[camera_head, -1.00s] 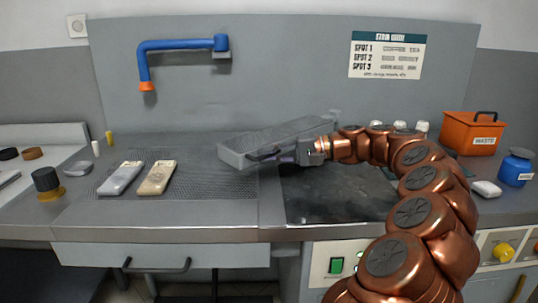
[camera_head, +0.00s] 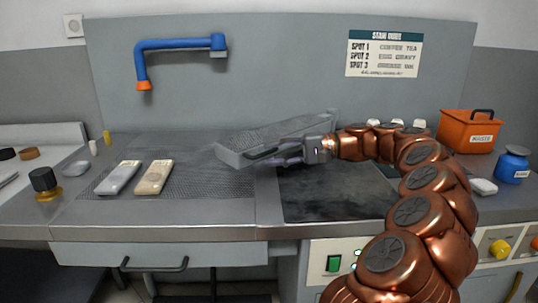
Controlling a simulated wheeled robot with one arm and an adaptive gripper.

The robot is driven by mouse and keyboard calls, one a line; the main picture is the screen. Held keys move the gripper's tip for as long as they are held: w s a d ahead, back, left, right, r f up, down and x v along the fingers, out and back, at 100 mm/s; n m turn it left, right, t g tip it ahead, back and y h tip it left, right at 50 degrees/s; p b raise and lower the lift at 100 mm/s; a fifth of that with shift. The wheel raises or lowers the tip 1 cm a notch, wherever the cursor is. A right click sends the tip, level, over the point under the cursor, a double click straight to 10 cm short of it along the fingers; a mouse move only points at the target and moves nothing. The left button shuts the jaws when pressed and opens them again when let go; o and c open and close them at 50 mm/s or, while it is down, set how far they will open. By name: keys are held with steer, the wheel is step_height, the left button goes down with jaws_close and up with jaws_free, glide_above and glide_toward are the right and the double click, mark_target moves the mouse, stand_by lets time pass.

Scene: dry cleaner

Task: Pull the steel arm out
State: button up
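The steel arm (camera_head: 285,131) is a long grey perforated bar over the back of the worktop, slanting from near left to far right. My gripper (camera_head: 272,158) is at its near left end, by a dark handle-like strip (camera_head: 262,153) along its front side. The fingers point left and seem to be at the strip. I cannot tell whether they are closed on it, as the fingertips are small and partly hidden.
A dark plate (camera_head: 335,195) lies below my arm. A blue pipe (camera_head: 175,44) juts from the back wall. An orange waste bin (camera_head: 469,132) and blue jar (camera_head: 513,164) stand right.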

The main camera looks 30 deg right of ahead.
steer(key=shift+v, duration=2.75)
